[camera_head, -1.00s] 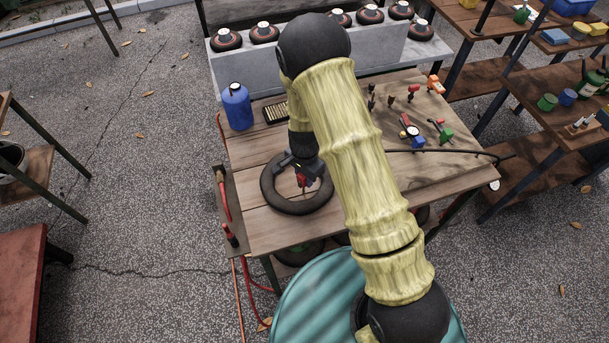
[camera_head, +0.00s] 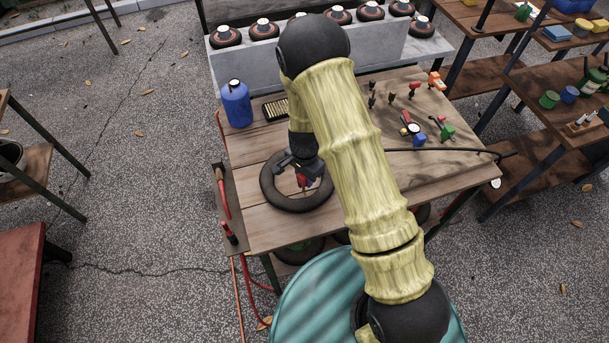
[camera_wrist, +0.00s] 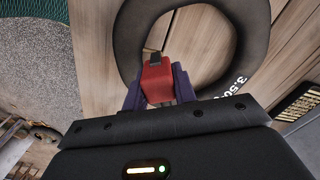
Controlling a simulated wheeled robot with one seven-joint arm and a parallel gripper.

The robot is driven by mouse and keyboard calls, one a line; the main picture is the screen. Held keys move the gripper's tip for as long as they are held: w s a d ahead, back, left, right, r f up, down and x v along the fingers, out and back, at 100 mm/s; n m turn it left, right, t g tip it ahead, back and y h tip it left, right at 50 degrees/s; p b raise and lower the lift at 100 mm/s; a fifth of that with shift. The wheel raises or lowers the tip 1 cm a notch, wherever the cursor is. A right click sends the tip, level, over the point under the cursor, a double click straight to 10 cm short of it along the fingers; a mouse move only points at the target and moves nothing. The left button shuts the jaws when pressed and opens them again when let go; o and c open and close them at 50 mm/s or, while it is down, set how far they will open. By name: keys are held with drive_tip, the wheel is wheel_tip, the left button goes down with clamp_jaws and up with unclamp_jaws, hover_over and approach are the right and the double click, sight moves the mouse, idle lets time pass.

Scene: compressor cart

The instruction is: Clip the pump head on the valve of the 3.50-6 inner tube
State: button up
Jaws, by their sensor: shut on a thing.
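The inner tube (camera_head: 283,205), a black ring, lies flat on the wooden cart top. In the wrist view the tube (camera_wrist: 256,25) carries white lettering that begins "3.50". My gripper (camera_head: 301,172) is over the ring's inner area, near its right side. In the wrist view my gripper (camera_wrist: 158,88) is shut on a red pump head (camera_wrist: 157,78) with a dark tip. The pump head also shows as a small red piece in the head view (camera_head: 303,182). It points toward the tube's inner edge. I cannot see the valve or tell whether the head touches it.
A blue canister (camera_head: 237,107) and a dark tray (camera_head: 275,110) stand behind the tube. Several small tools lie on the right, with a black hose (camera_head: 450,151) beyond my arm. Wheels line the grey rear shelf (camera_head: 245,68). Bare wood lies left of the tube.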

drive_tip(key=shift+f, duration=0.35)
drive_tip(key=o, duration=0.9)
drive_tip(key=shift+o, duration=0.2)
drive_tip(key=shift+r, duration=0.1)
drive_tip(key=shift+r, duration=0.1)
wheel_tip(320, 180, up, 17)
drive_tip(key=b, duration=0.1)
drive_tip(key=shift+b, duration=0.35)
drive_tip(key=s+d+r+n+t, duration=0.1)
drive_tip(key=s+d+r+n, duration=0.2)
drive_tip(key=s+d, duration=0.3)
drive_tip(key=s+d+r+n+t, duration=0.1)
drive_tip(key=s+d+r+n, duration=0.2)
drive_tip(key=s+d+n, duration=0.2)
drive_tip(key=s+d, duration=0.1)
drive_tip(key=d, duration=0.1)
drive_tip(key=shift+s+d+n+t, duration=0.3)
drive_tip(key=shift+s+n, duration=0.05)
drive_tip(key=shift+n, duration=0.05)
